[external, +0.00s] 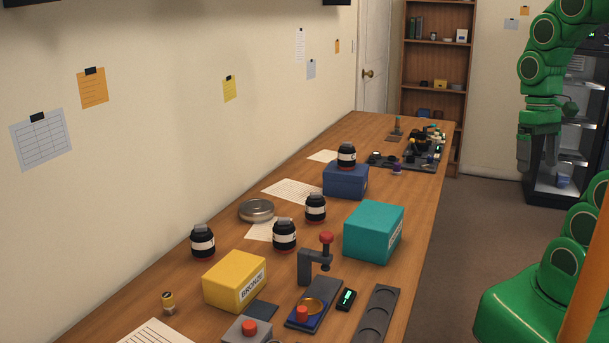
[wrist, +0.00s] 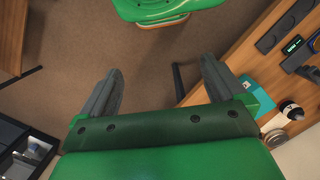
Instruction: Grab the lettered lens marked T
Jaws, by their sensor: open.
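Several black lenses with white bands and red rims are in the external view. One lens (external: 203,243) stands at the left near the wall, another lens (external: 284,236) stands behind the yellow box, a third lens (external: 316,208) stands farther back, and one more lens (external: 347,156) sits on top of the blue box (external: 346,181). I cannot read a letter on any of them, so I cannot tell which is T. My gripper (external: 537,155) hangs open and empty off the table's right side. In the wrist view its fingers (wrist: 161,66) are apart over the floor.
A teal box (external: 373,232), a yellow box (external: 235,279), a round metal tin (external: 257,210) and a press stand (external: 310,270) crowd the wooden table (external: 405,250). Small parts clutter its far end. A glass-fronted cabinet (external: 573,165) stands behind my arm. The floor between is clear.

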